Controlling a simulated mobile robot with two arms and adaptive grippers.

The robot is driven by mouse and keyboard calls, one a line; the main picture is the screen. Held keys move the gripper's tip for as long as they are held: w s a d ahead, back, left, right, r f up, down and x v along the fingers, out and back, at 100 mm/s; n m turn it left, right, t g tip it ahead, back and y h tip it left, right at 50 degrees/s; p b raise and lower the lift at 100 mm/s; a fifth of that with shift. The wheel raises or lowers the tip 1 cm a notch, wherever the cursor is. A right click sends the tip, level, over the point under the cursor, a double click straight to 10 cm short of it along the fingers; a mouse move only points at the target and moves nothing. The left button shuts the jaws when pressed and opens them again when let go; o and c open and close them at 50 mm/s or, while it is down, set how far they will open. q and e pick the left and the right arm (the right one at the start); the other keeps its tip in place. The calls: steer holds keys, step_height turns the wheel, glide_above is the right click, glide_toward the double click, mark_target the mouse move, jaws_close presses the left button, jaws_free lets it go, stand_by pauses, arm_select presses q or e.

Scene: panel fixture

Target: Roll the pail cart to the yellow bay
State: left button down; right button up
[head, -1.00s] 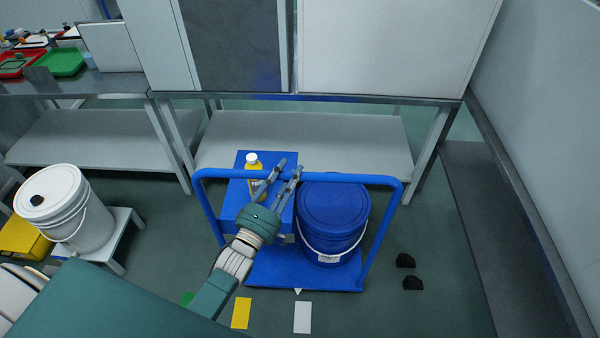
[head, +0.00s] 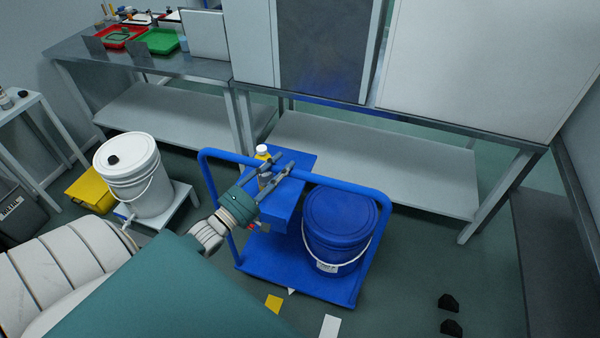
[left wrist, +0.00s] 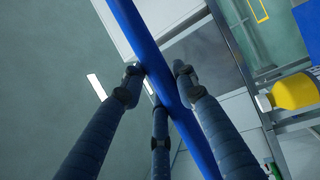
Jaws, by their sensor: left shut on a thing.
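The blue pail cart (head: 255,255) stands on the floor, with a blue lidded pail (head: 338,228) on its right side. My left gripper (head: 284,168) is shut on the cart's top handle bar. The left wrist view shows the blue bar (left wrist: 150,50) running between my fingers (left wrist: 157,80). A yellow floor mark (head: 273,303) lies just in front of the cart's front edge. A small white pointer (head: 291,291) at that edge sits between the yellow mark and a white floor mark (head: 329,327), nearer the yellow one. My right gripper is out of view.
A blue box (head: 290,195) and a yellow bottle (head: 263,153) are on the cart's left side. A white bucket (head: 140,175) stands on a low stand at left. Two black blocks (head: 448,303) lie on the floor at right. A steel bench (head: 380,175) stands behind the cart.

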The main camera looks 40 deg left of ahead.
mark_target(250, 165)
arm_select(q)
steer(key=a, duration=0.2)
steer(key=s+a, duration=0.1)
steer(key=a, duration=0.1)
steer(key=a+b, duration=0.1)
steer(key=a, duration=0.1)
steer(key=shift+s+f, duration=0.15)
steer(key=shift+s, duration=0.25)
steer(key=shift+s+a, duration=0.2)
steer(key=shift+a, duration=0.5)
steer(key=c, duration=1.3)
jaws_free()
steer(key=shift+a, duration=0.1)
steer(key=shift+s, duration=0.3)
steer(key=v, duration=1.1)
steer(key=shift+s, duration=0.2)
